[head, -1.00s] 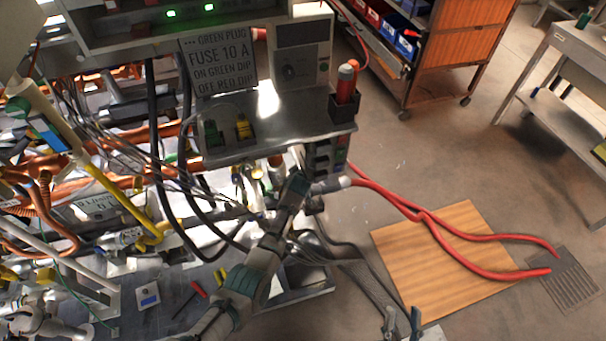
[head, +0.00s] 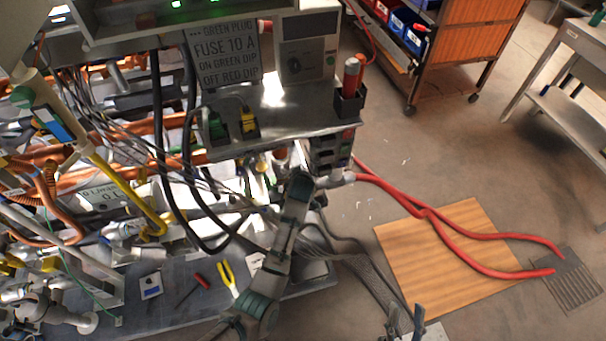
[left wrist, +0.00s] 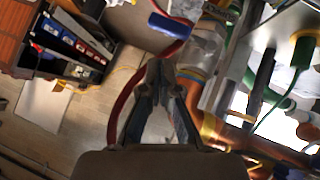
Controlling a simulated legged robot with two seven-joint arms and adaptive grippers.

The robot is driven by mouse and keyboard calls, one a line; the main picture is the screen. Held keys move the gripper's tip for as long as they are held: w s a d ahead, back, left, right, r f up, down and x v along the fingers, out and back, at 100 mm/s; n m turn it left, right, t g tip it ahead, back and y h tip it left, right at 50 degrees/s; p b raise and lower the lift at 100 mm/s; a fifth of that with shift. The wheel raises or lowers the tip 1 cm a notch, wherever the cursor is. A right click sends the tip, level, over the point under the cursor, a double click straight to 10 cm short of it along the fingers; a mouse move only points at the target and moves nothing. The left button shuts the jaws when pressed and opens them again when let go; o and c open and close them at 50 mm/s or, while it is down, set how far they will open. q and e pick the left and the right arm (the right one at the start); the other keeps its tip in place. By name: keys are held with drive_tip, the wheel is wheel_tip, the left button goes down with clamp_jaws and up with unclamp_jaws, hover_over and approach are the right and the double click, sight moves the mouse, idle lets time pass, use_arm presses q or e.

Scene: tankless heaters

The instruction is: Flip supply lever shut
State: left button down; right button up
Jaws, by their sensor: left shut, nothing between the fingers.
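I cannot tell for sure which part is the supply lever. A blue handle (left wrist: 170,26) shows near the pipes at the top of the left wrist view. My left gripper (left wrist: 160,68) is shut and empty, with its fingertips below that handle in the picture; I cannot tell whether it touches anything. In the head view my left arm rises from the bottom middle towards the pipes under the shelf, and its fingertips cannot be made out. My right gripper (head: 405,318) is at the bottom edge, its fingers apart and empty, over the floor.
A metal shelf (head: 300,122) with a fuse sign (head: 225,58) stands over copper pipes and black cables. Red hoses (head: 455,235) cross a wooden board (head: 440,265) on the floor. Yellow-handled pliers (head: 228,278) lie on the grey bench.

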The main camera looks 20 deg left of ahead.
use_arm(q)
drive_tip(key=v, duration=0.3)
drive_tip(key=shift+r, duration=0.15)
idle(0.3)
